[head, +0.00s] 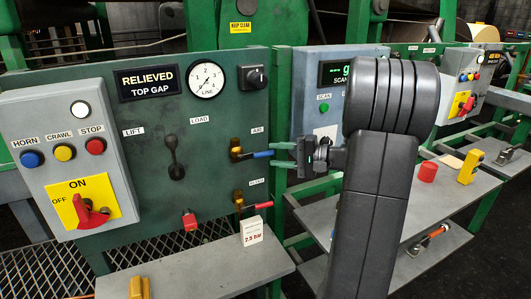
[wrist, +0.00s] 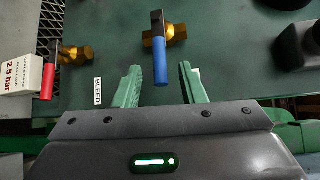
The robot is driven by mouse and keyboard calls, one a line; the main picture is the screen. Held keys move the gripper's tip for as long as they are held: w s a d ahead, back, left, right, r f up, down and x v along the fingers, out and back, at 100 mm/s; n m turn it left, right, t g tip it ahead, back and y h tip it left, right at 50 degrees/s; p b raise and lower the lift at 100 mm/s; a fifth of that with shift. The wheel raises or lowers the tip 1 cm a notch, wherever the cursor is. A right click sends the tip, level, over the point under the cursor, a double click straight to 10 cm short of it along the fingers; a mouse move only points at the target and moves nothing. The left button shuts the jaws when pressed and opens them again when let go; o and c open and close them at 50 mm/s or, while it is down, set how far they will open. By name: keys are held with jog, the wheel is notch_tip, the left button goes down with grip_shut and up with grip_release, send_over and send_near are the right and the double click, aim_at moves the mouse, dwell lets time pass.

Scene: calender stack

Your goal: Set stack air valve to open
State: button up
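The air valve has a brass body (head: 236,151) and a blue lever (head: 260,154) on the green panel, beside the AIR label. The lever points right, towards my gripper. In the wrist view the blue lever (wrist: 160,62) stands square to its brass body (wrist: 172,36). My gripper (head: 279,158) is right of the lever, its two green fingers open and empty. In the wrist view my gripper (wrist: 160,72) has one finger on each side of the lever's end, with gaps on both sides. How deep the lever reaches between them is hard to tell.
A red-handled bleed valve (head: 248,207) sits below the air valve, with a 2.5 bar card (head: 251,231) near it. A black lift/load lever (head: 175,160) is to the left. A grey SCAN box (head: 318,105) stands behind my arm. A shelf (head: 220,268) juts out below.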

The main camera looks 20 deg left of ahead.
aim_at(268, 154)
jog(key=shift+s+a+f, duration=0.1)
jog(key=shift+a+f, duration=0.05)
jog(key=shift+a, duration=0.95)
jog(key=shift+s+a+f, duration=0.1)
jog(key=shift+a+f, duration=0.05)
jog(key=shift+a, duration=0.95)
jog(key=shift+c, duration=0.3)
grip_shut()
